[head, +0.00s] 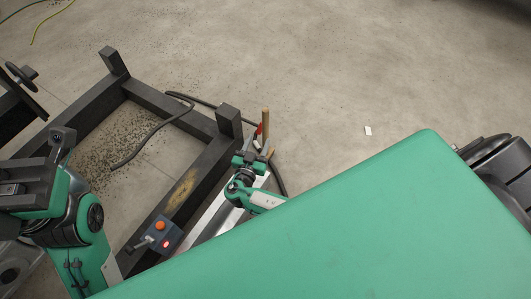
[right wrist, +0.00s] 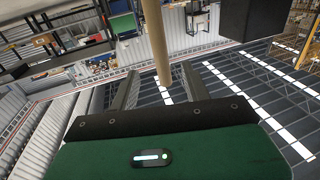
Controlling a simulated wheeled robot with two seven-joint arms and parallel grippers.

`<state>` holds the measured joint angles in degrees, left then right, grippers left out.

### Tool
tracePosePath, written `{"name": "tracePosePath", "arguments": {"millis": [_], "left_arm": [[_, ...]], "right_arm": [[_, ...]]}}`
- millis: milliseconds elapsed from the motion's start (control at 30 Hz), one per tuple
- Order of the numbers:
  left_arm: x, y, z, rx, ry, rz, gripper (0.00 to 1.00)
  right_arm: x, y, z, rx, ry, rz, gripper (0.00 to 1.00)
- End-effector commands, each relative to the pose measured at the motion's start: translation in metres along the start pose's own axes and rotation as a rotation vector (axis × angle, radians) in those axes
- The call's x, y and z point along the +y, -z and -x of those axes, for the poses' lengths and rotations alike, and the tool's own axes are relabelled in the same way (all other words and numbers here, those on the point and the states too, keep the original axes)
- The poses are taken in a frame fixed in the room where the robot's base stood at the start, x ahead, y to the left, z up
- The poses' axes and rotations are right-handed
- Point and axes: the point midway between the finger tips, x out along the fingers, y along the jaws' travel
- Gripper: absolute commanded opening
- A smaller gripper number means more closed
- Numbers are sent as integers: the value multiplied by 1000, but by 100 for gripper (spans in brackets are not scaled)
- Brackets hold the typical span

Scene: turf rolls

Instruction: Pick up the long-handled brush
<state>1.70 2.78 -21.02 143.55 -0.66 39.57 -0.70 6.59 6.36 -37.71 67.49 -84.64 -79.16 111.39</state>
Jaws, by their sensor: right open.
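The long-handled brush shows as an upright pale wooden handle (head: 265,122) in the head view, by the dark frame's right corner post. I cannot make out its head. My right gripper (head: 252,160) is just below and left of that handle. In the right wrist view its two dark fingers (right wrist: 160,88) are apart. A round wooden handle (right wrist: 155,42) comes down from the top edge, its end close to or between the fingertips. Contact cannot be told. My left arm (head: 75,210) is at the left of the head view. Its jaws cannot be made out clearly.
A dark beam frame (head: 183,190) stands on the concrete floor, with dark crumbs (head: 115,145) scattered inside it. A black hose (head: 150,133) lies over it. A control box (head: 162,235) with an orange button sits near its front. Open floor lies at upper right, with a small white card (head: 368,131).

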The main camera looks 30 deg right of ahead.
Motion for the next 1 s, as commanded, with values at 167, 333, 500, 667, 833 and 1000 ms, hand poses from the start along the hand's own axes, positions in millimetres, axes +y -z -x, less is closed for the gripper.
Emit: {"name": "tracePosePath", "arguments": {"millis": [167, 333, 500, 667, 833, 1000], "left_arm": [[3, -1, 0, 14, -5, 10, 0], [5, -2, -2, 17, -8, 15, 0], [8, -2, 1, 21, -11, 24, 0], [12, -3, -1, 30, -21, 37, 0], [14, -2, -9, 52, -24, 42, 0], [13, -1, -11, 57, -16, 43, 0]], "right_arm": [[0, -2, -36, 1, 0, 2, 48], [0, -2, -50, -1, 0, 2, 48], [0, -3, -68, 0, 0, 1, 48], [0, -4, -93, 0, 0, 2, 48], [0, -3, -99, -3, 1, 2, 48], [0, -3, -99, -3, 1, 2, 36]]}}
